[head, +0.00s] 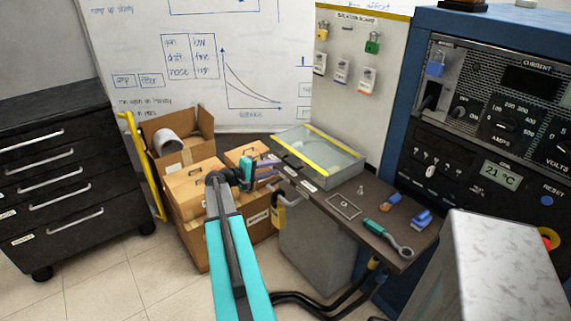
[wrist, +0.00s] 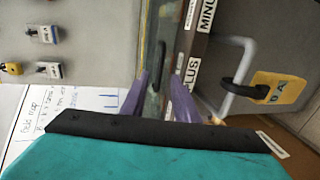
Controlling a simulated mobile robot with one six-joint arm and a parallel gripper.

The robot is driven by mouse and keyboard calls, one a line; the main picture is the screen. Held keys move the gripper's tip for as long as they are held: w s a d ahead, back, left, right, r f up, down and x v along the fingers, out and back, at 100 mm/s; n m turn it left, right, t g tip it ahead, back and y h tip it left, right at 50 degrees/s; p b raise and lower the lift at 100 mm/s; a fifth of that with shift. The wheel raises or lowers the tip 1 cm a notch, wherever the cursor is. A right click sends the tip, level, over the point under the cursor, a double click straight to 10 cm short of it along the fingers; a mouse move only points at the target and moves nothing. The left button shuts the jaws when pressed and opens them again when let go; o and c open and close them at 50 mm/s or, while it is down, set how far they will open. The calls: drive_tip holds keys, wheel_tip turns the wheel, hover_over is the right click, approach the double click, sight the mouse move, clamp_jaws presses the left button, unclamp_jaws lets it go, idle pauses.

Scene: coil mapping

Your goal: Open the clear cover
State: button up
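The clear cover (head: 325,160) is a flat transparent box lid with yellow strips, lying closed on the dark bench (head: 365,222). My gripper (head: 274,168) is at its near left edge. In the wrist view, my gripper's two purple fingers (wrist: 160,85) stand apart. A dark handle (wrist: 160,62) on the cover shows ahead, in line with the gap. I cannot tell whether the fingers touch the cover. PLUS (wrist: 191,72) and MINUS labels sit along the bench edge beside the fingers.
A yellow padlock (head: 278,213) hangs at the bench's left side. A green-handled wrench (head: 388,238) and blue items lie on the right of the bench. Cardboard boxes (head: 200,190) stand left. A blue-framed instrument rack (head: 490,110) stands right; a whiteboard (head: 210,60) is behind.

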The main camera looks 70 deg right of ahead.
sight(288, 164)
drive_tip(key=shift+p+x, duration=0.7)
drive_tip(key=shift+x, duration=2.45)
